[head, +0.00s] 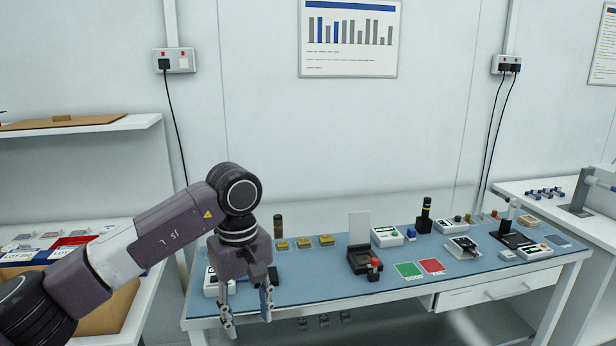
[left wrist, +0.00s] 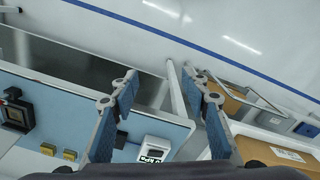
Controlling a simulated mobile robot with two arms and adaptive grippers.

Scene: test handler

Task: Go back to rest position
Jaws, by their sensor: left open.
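My left gripper (head: 246,312) hangs pointing down at the left front edge of the blue-topped bench (head: 330,280) in the head view. Its two fingers are apart with nothing between them. In the left wrist view the open fingers (left wrist: 163,100) show over the bench end, a bench leg and the pale floor. A white device (left wrist: 155,150) with a display lies on the bench close to the fingers. In the head view the arm and gripper partly hide it. My right gripper does not show in either view.
Several devices stand on the bench, among them a black tester (head: 365,260) with an open lid, plus green (head: 409,270) and red (head: 431,266) pads. Several small yellow blocks (head: 304,242) sit at the back. A side table at left holds bins and a cardboard box (head: 100,305).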

